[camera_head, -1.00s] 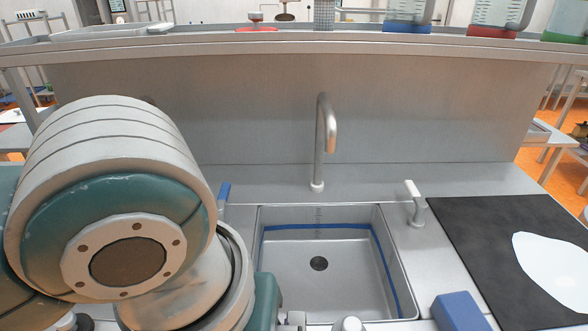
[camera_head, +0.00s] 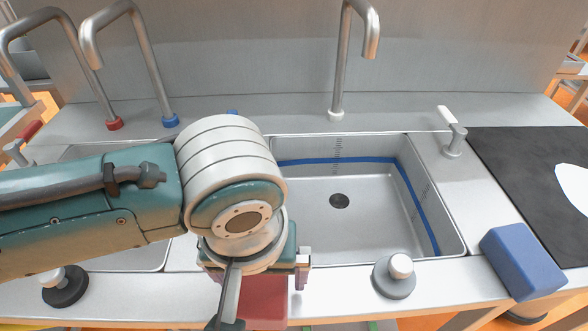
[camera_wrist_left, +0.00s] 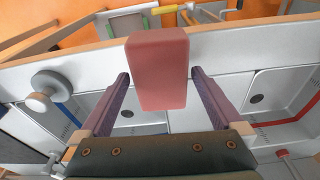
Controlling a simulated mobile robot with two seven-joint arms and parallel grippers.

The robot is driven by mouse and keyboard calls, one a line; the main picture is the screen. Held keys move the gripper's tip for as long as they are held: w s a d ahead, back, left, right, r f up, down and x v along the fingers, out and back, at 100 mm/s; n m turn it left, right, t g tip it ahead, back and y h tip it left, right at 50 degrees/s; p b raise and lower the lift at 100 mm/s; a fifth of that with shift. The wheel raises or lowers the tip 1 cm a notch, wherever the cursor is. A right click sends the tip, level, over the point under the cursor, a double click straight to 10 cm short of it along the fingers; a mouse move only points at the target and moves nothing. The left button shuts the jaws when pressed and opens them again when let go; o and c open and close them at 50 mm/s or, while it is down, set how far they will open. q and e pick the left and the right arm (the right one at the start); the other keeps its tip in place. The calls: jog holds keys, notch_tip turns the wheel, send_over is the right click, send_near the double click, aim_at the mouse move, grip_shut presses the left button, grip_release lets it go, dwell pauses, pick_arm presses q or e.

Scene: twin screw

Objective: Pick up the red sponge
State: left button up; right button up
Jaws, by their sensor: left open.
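The red sponge (camera_head: 264,302) is a block at the front edge of the sink counter, partly hidden under my left gripper in the head view. In the left wrist view the red sponge (camera_wrist_left: 158,70) stands between the two purple fingers. My left gripper (camera_wrist_left: 160,77) is open, with a finger on each side of the sponge; small gaps show, so it does not grip it. In the head view my left gripper (camera_head: 257,270) is above the counter's front edge, mostly hidden by its own wrist. My right gripper is not in view.
A sink basin (camera_head: 350,215) lies right of my left gripper. A round knob (camera_head: 396,275) and a blue sponge (camera_head: 522,261) sit along the front edge. Tall faucets (camera_head: 345,60) rise behind. A black mat (camera_head: 520,170) covers the right counter.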

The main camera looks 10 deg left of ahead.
aim_at(262, 278)
pick_arm(q)
jog(key=shift+w+f, duration=0.1)
jog(key=shift+f, duration=0.35)
jog(key=shift+c, duration=0.2)
jog(key=c, duration=1.1)
jog(key=shift+r, duration=0.15)
jog(key=shift+c, duration=0.2)
notch_tip(262, 278, up, 20)
jog(key=p, duration=0.4)
